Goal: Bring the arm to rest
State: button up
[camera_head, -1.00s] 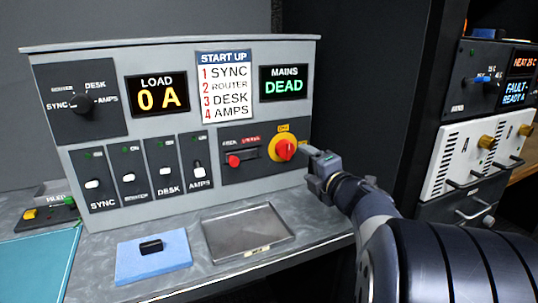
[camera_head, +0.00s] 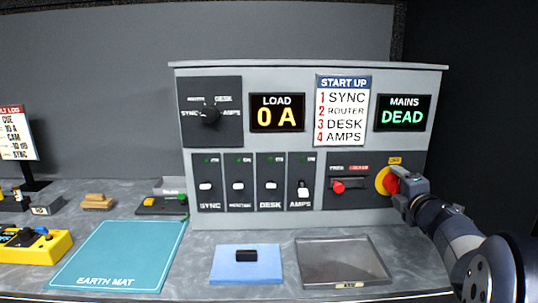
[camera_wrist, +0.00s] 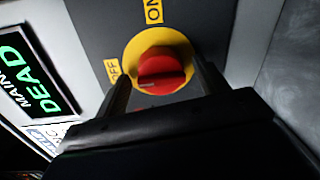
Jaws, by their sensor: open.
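My gripper (camera_head: 402,190) is at the right end of the grey power panel (camera_head: 310,220), in front of the red rotary switch (camera_head: 391,184) on its yellow disc. In the wrist view the red knob (camera_wrist: 161,70) sits between my two open fingers (camera_wrist: 162,92), with OFF and ON labels around the yellow disc. I cannot tell whether the fingers touch the knob. The MAINS display (camera_head: 403,114) reads DEAD and the LOAD display (camera_head: 277,112) reads 0 A.
A metal tray (camera_head: 342,283) and a blue pad (camera_head: 222,276) with a black block (camera_head: 233,255) lie before the panel.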

jog(key=s, duration=1.1)
jog(key=w, duration=1)
jog(key=shift+w, duration=0.3)
jog(key=shift+w+r+p, duration=0.2)
jog(key=shift+w+p, duration=0.1)
jog(key=shift+p, duration=0.2)
jog(key=shift+s+m+p, duration=0.15)
jog(key=shift+m+p, duration=0.7)
jog(key=shift+m, duration=0.15)
jog(key=m+p, duration=0.7)
jog(key=p, duration=0.3)
jog(key=m+y+p, duration=0.1)
jog(key=m+p, duration=0.7)
jog(key=p, duration=0.2)
jog(key=shift+d+f+t, duration=0.1)
jog(key=shift+f+t, duration=0.1)
jog(key=shift+t, duration=0.2)
